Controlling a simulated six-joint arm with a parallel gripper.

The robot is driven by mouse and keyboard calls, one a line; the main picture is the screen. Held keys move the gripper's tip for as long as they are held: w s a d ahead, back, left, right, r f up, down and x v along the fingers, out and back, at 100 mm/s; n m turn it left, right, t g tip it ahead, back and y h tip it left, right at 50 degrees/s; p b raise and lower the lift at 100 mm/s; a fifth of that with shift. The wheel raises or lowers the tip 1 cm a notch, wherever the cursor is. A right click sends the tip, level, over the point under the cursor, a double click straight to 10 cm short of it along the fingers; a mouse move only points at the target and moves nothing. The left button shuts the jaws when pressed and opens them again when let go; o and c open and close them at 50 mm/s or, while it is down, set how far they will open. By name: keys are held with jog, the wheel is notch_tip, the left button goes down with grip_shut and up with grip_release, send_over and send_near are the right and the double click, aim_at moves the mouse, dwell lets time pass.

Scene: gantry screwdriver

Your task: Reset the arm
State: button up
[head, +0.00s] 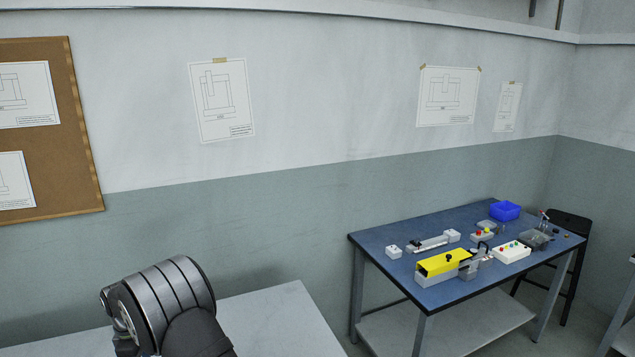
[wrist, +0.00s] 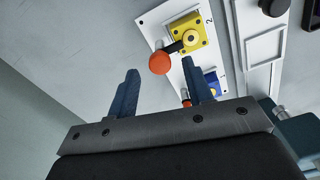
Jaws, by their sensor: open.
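My gripper (wrist: 160,98) shows in the wrist view with two blue-grey fingers spread apart. It is open and nothing is between its fingers. Beyond the fingertips is a white panel (wrist: 151,29) with a yellow switch block (wrist: 192,33) that carries a lever with an orange-red ball knob (wrist: 160,62). A blue block (wrist: 211,82) sits lower on the same panel, partly hidden by the right finger. In the head view, part of my arm shows at the lower left; the gripper is out of sight there.
The wrist view also shows a white frame (wrist: 264,47) and a dark round knob (wrist: 275,7) at the right. In the head view, a blue-topped table (head: 385,247) holds a yellow device (head: 443,262), a white button box (head: 512,252) and a blue bin (head: 505,210). A pale tabletop (head: 272,314) is mostly bare.

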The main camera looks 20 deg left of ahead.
jog(key=shift+f, duration=0.75)
jog(key=shift+r, duration=0.1)
